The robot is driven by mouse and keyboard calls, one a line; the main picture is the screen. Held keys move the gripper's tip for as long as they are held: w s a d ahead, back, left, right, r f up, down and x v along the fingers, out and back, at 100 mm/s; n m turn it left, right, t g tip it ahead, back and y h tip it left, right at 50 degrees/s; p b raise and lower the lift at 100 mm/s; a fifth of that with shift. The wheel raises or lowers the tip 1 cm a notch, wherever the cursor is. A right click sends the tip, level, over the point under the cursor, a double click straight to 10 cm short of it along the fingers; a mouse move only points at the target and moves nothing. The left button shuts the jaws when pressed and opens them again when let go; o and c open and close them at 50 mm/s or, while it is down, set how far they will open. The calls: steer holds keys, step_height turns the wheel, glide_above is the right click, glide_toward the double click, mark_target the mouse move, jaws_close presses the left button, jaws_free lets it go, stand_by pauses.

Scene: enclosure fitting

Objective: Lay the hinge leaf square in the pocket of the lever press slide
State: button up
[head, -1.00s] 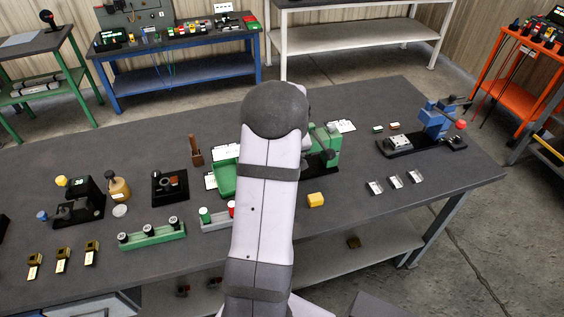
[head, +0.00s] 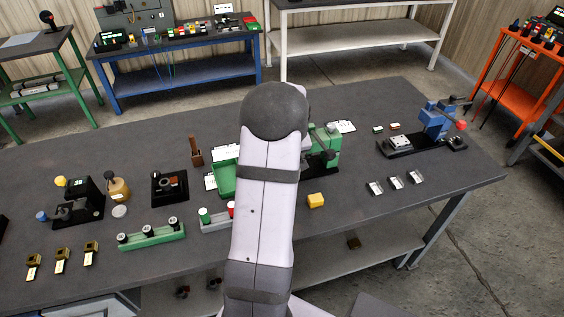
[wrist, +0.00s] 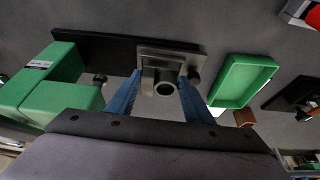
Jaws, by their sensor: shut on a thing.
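In the wrist view my gripper (wrist: 162,84) has its two blue fingers shut on the hinge leaf (wrist: 165,84), a grey metal piece whose round, hollow knuckle faces the camera. The leaf is at the grey metal slide (wrist: 170,48) of the lever press. I cannot tell whether the leaf touches the slide or sits square in its pocket. The green press body (wrist: 48,92) stands to the left on a black base (wrist: 108,50). In the head view my arm covers the gripper, the leaf and the slide; part of the green press (head: 323,150) shows right of it.
A green tray (wrist: 243,80) lies right of the slide in the wrist view. In the head view, a yellow block (head: 316,200) lies near the front. A blue press (head: 432,120) and several small silver pieces (head: 395,183) are at right. Open bench lies between.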

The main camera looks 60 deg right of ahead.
steer(key=shift+f+b, duration=0.8)
steer(key=shift+r, duration=0.25)
steer(key=shift+r, duration=0.3)
steer(key=shift+b, duration=0.3)
stand_by(2.3)
steer(key=shift+f+b, duration=0.45)
steer(key=shift+f, duration=0.05)
steer(key=shift+r, duration=0.5)
stand_by(2.5)
steer(key=shift+f+b, duration=0.45)
steer(key=shift+b, duration=0.1)
